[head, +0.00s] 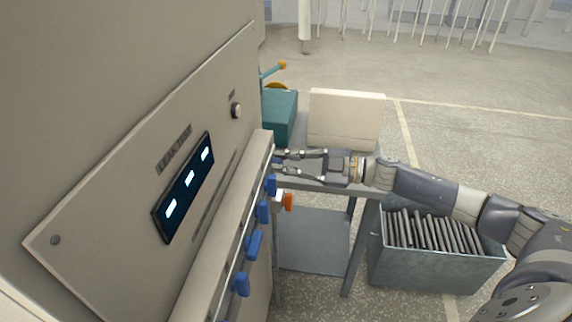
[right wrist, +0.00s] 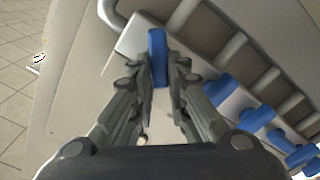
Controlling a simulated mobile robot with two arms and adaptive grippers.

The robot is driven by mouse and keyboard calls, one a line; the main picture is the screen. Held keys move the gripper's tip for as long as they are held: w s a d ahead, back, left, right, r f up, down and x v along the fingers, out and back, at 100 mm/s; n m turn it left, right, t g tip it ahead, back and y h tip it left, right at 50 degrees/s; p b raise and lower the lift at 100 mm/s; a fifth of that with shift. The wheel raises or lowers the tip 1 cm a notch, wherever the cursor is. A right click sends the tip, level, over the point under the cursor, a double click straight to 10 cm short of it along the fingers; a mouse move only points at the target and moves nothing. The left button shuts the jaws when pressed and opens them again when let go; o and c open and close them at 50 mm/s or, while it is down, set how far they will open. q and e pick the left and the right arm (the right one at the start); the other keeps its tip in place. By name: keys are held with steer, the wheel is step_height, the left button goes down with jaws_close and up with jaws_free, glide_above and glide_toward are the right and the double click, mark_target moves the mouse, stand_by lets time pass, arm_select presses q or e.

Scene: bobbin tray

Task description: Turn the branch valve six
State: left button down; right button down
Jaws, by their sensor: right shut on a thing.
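A row of blue valve handles runs along a ledge on the machine's side; a nearer one (head: 254,245) shows in the head view. My right gripper (head: 279,163) is at the far end of the row. In the right wrist view, my right gripper (right wrist: 158,80) is shut on the end blue valve handle (right wrist: 157,45), which stands between its fingers. The other blue handles (right wrist: 255,121) line up to the right there. In the head view the held handle is mostly hidden. No valve numbers are readable. My left gripper is not in view.
A panel labelled leak test has a dark display (head: 184,187) with three lit marks and a round knob (head: 236,111). An orange handle (head: 288,202) sits below the ledge. A grey cart (head: 315,240) and a metal bin (head: 435,265) of dark rods stand to the right.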

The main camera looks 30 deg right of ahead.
steer(key=shift+s+a+f+n+b, duration=0.1)
steer(key=shift+f+n+b, duration=0.15)
steer(key=shift+n+b, duration=1.3)
steer(key=shift+s+a+f+n+b, duration=0.1)
steer(key=shift+f+n+b, duration=0.2)
steer(key=shift+n+b, duration=1.2)
steer(key=shift+s+f+n+b, duration=0.2)
steer(key=shift+n+b, duration=0.65)
steer(key=shift+n, duration=1.3)
steer(key=shift+w, duration=0.15)
steer(key=c, duration=1.6)
jaws_free()
steer(key=shift+o, duration=0.2)
